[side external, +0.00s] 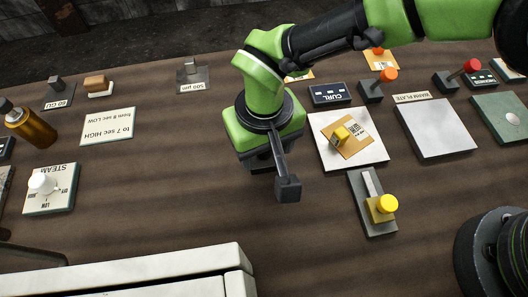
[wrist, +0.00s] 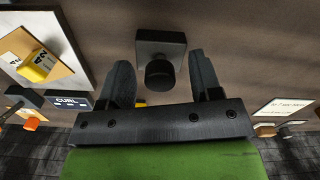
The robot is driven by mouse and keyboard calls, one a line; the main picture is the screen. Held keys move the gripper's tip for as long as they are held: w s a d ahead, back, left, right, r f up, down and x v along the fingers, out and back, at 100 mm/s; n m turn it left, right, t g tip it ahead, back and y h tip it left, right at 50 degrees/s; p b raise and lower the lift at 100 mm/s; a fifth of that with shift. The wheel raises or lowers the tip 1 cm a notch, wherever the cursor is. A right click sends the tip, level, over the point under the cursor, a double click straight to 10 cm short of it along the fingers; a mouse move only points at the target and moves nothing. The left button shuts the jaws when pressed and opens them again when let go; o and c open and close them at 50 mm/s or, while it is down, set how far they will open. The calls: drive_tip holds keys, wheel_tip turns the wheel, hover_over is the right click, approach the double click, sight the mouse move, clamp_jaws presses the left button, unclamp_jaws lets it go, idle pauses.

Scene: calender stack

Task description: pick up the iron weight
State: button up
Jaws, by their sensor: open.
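The iron weight appears to be the dark grey square block with a round black knob (wrist: 160,45), seen in the wrist view. It shows between and beyond the two fingers of my gripper (wrist: 161,60). The fingers are spread apart with a gap on both sides of the knob, and nothing is held. In the side external view my gripper (side external: 262,162) points down over the middle of the table. There my arm and gripper hide much of the spot below, and I cannot make out the weight for certain.
The CURL box (side external: 330,94) is behind. A printed card (side external: 107,127) lies left. A white casing (side external: 170,272) stands front left. Brown table left of my gripper is clear.

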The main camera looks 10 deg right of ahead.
drive_tip(key=shift+c, duration=0.4)
clamp_jaws()
drive_tip(key=shift+r, duration=0.1)
